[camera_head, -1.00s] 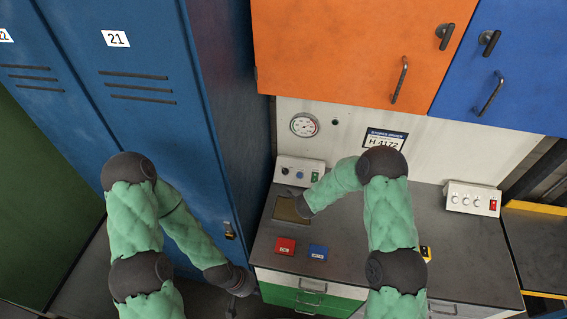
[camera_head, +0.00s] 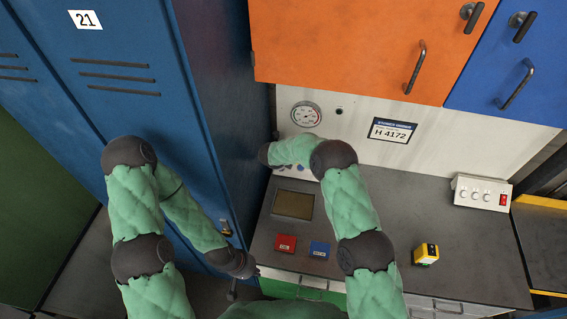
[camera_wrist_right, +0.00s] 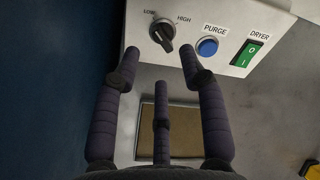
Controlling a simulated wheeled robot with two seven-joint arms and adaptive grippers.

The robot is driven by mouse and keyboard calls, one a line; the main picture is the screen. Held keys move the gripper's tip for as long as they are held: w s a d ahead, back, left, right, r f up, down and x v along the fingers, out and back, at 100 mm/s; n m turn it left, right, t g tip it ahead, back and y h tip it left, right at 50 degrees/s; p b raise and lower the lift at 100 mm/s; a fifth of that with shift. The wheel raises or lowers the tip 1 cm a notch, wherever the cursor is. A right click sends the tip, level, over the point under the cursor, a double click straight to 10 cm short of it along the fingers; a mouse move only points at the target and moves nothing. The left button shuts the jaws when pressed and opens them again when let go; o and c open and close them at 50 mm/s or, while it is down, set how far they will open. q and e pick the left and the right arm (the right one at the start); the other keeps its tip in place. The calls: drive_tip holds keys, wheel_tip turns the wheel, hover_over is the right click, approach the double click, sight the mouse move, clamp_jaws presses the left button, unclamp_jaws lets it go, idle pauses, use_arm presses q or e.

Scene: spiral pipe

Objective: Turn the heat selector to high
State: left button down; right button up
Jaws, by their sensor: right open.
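The heat selector (camera_wrist_right: 162,34) is a dark knob on a white control panel (camera_wrist_right: 226,15) in the right wrist view, between the LOW and HIGH labels. Its grip is tilted, with the upper end toward LOW. My right gripper (camera_wrist_right: 159,54) is open and empty, its fingertips either side of and just below the knob; contact cannot be told. In the head view my right forearm mostly hides this panel. My left gripper (camera_head: 233,289) hangs low by the blue locker, away from the panel; its finger state is unclear.
A blue PURGE button (camera_wrist_right: 207,47) and green DRYER switch (camera_wrist_right: 250,50) sit right of the knob. The counter holds a dark plate (camera_head: 293,204), red block (camera_head: 285,243), blue block (camera_head: 319,250) and yellow box (camera_head: 426,254). The blue locker (camera_head: 205,130) stands close left.

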drive_tip(key=shift+x, duration=2.85)
clamp_jaws()
